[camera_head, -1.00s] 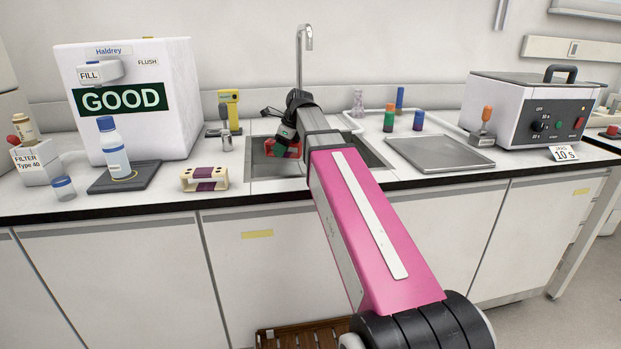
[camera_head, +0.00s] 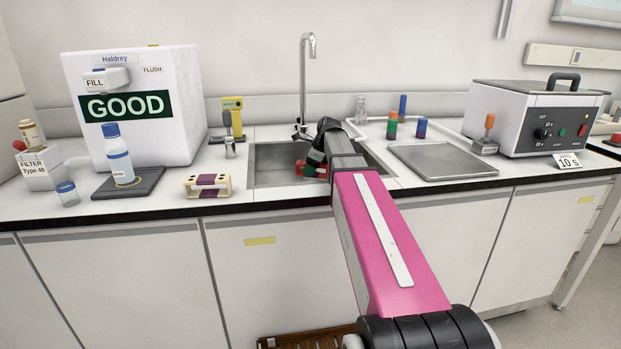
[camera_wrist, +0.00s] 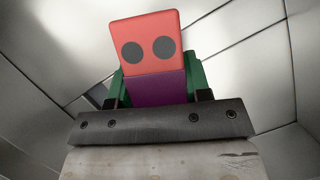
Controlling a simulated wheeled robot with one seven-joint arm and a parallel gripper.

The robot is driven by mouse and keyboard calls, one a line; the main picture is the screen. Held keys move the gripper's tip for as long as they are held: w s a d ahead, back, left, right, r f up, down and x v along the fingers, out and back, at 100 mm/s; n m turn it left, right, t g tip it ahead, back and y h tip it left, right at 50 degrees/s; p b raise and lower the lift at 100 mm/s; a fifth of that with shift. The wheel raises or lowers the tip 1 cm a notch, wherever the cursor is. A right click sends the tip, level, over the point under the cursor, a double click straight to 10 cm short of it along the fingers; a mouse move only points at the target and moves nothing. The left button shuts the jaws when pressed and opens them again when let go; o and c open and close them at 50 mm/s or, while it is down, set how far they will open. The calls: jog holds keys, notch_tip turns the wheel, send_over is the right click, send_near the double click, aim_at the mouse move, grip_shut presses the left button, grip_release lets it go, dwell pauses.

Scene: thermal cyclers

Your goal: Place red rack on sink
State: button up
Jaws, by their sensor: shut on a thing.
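The red rack (camera_head: 311,171) is a small red block with a purple band. In the wrist view the red rack (camera_wrist: 148,40) shows a red end with two dark round holes. My gripper (camera_head: 315,158) is shut on it; its green fingers, also seen in the wrist view (camera_wrist: 157,86), press on both sides of the purple band. The metal sink (camera_head: 272,162) is set into the counter. The rack is held over or inside the right part of its basin. Whether it touches the sink floor cannot be told, as my arm hides part of the basin.
A beige rack with purple bands (camera_head: 207,185) stands left of the sink. A chrome tap (camera_head: 303,90) rises behind it. A metal plate (camera_head: 440,160) and coloured tubes (camera_head: 392,125) are to the right. A white machine (camera_head: 135,110) stands at the left.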

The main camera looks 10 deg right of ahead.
jog(key=shift+f, duration=1.65)
jog(key=shift+f, duration=0.15)
jog(key=o, duration=1)
jog(key=shift+s+f, duration=0.1)
jog(key=shift+s, duration=0.05)
jog(key=shift+s, duration=0.1)
jog(key=shift+r, duration=0.45)
jog(key=v, duration=1.1)
jog(key=shift+d+r, duration=0.25)
